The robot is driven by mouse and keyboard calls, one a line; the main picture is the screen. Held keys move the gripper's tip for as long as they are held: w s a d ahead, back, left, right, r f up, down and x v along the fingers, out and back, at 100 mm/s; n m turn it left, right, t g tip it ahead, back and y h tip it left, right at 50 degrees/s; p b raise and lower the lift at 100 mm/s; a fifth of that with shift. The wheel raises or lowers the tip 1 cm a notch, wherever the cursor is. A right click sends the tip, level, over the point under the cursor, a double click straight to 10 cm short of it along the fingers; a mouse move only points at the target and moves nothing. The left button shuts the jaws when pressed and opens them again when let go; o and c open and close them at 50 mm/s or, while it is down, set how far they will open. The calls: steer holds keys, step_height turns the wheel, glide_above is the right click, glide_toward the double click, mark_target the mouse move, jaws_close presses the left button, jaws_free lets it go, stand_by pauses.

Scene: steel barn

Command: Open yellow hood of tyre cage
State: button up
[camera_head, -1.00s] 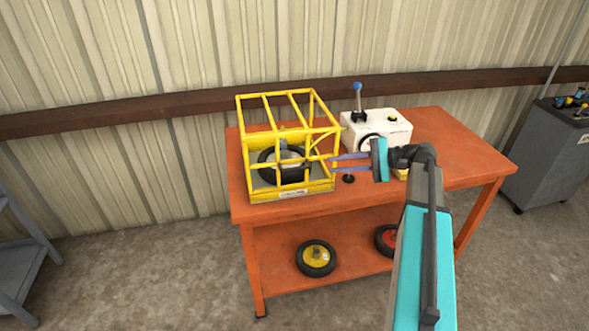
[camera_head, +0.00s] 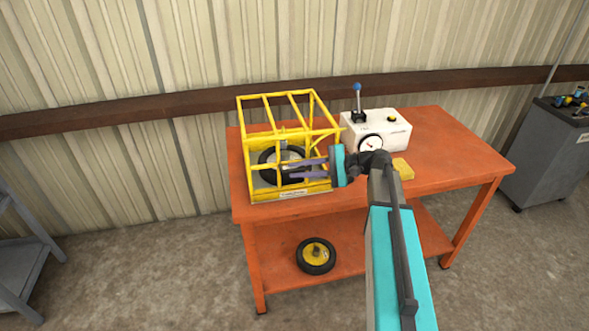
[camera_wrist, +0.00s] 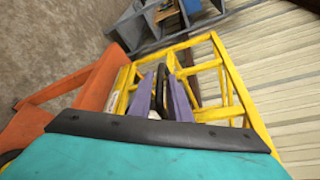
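The yellow tyre cage (camera_head: 290,101) stands on the left part of the orange workbench. Its barred yellow hood is down over a black tyre (camera_head: 268,165). I cannot tell whether the fingers touch a bar.
A white box with a gauge and blue-knobbed lever (camera_head: 388,128) stands right of the cage. A yellow block (camera_head: 403,168) lies on the orange bench (camera_head: 455,150). A yellow-hubbed wheel (camera_head: 316,255) lies on the lower shelf. A grey cabinet (camera_head: 550,150) stands at right.

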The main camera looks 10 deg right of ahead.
steer(key=shift+a, duration=0.2)
jaws_close()
